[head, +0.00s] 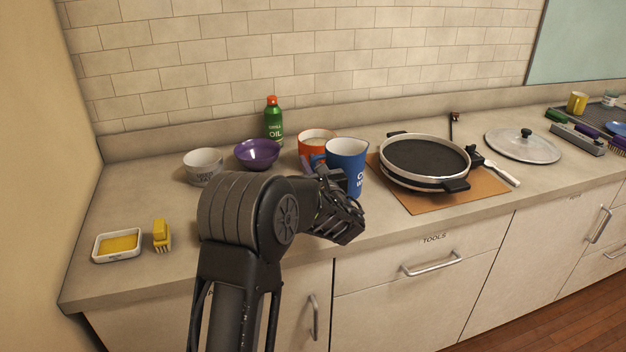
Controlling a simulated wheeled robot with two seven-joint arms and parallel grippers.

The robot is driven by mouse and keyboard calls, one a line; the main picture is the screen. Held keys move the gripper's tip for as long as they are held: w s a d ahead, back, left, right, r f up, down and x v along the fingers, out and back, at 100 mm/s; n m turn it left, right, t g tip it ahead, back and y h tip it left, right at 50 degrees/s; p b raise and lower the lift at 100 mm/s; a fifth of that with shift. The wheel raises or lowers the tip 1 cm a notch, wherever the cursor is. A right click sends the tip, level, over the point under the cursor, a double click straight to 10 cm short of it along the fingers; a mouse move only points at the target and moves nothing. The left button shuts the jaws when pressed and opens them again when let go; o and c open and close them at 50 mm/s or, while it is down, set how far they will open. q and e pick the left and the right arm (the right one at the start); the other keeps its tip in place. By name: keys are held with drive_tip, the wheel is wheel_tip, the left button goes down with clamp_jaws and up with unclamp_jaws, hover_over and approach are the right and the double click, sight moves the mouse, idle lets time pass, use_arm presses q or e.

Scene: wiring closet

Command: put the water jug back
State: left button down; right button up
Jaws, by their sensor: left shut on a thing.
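The blue water jug (347,158) with white lettering is upright at the middle of the counter, just left of the pan. My left gripper (326,172) is at the jug's left side and shut on it. My forearm and wrist hide the jug's lower left part and most of the fingers. I cannot tell whether its base touches the counter. My right gripper is not in view.
An orange container (313,140) stands close behind the jug. A purple bowl (257,153), a pale bowl (203,164) and a green oil bottle (273,122) are to the left. A black pan (425,160) sits on a brown board (407,195) to the right. The front left counter holds a butter dish (117,245) and yellow brush (161,235).

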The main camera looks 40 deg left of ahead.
use_arm(q)
drive_tip(key=shift+f, duration=0.1)
wheel_tip(320, 180, down, 4)
drive_tip(key=shift+r, duration=0.2)
drive_tip(key=shift+f, duration=0.1)
idle(0.3)
drive_tip(key=c, duration=1.5)
unclamp_jaws()
drive_tip(key=shift+f, duration=0.15)
drive_tip(key=shift+o, duration=0.2)
drive_tip(key=shift+s+d, duration=0.1)
drive_tip(key=b+v, duration=0.2)
drive_tip(key=v, duration=1)
